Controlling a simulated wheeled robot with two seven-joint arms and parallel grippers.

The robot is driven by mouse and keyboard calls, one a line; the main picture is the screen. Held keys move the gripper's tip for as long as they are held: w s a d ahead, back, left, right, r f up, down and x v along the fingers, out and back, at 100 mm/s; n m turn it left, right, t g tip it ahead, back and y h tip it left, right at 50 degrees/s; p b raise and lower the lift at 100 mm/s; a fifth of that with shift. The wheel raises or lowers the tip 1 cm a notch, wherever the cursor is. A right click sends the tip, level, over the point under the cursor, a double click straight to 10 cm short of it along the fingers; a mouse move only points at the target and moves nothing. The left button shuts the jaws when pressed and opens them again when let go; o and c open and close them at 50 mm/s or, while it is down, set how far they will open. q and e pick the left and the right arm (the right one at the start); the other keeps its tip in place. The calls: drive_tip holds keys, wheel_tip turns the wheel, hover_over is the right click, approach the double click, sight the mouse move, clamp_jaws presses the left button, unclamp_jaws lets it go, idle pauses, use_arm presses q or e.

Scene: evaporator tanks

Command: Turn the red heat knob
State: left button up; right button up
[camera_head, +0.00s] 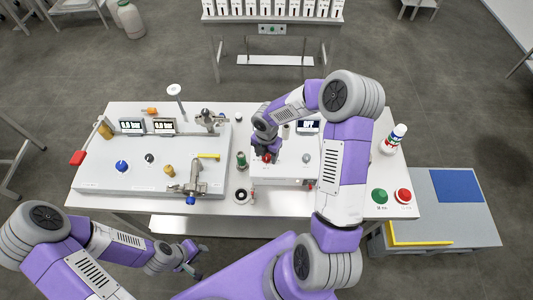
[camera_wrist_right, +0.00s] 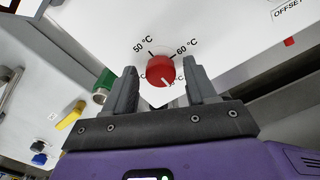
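The red heat knob (camera_wrist_right: 160,70) sits on a white panel under the labels 50 °C and 60 °C. A white mark on it points down and to the right. My right gripper (camera_wrist_right: 160,79) is open, with one finger on each side of the knob and a visible gap on both sides. My left gripper (camera_head: 191,258) is open and empty in front of the table's near edge.
A white unit (camera_head: 110,180) with displays, valves and a blue knob (camera_head: 122,166) fills the table's left side. A green part (camera_head: 241,160) stands left of the box. Green (camera_head: 380,196) and red (camera_head: 403,196) buttons and a bottle (camera_head: 395,138) are at the right.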

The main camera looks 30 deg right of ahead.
drive_tip(key=c, duration=0.9)
drive_tip(key=shift+m, duration=0.3)
drive_tip(key=m+b, duration=0.2)
drive_tip(key=m, duration=0.1)
drive_tip(key=shift+m, duration=0.4)
drive_tip(key=m+b, duration=0.2)
drive_tip(key=m, duration=0.2)
drive_tip(key=shift+b, duration=0.35)
drive_tip(key=m+b, duration=0.2)
drive_tip(key=m, duration=0.3)
drive_tip(key=m+b, duration=0.1)
drive_tip(key=m, duration=0.3)
drive_tip(key=shift+r+b, duration=0.1)
drive_tip(key=shift+b, duration=0.25)
drive_tip(key=shift+m, duration=0.3)
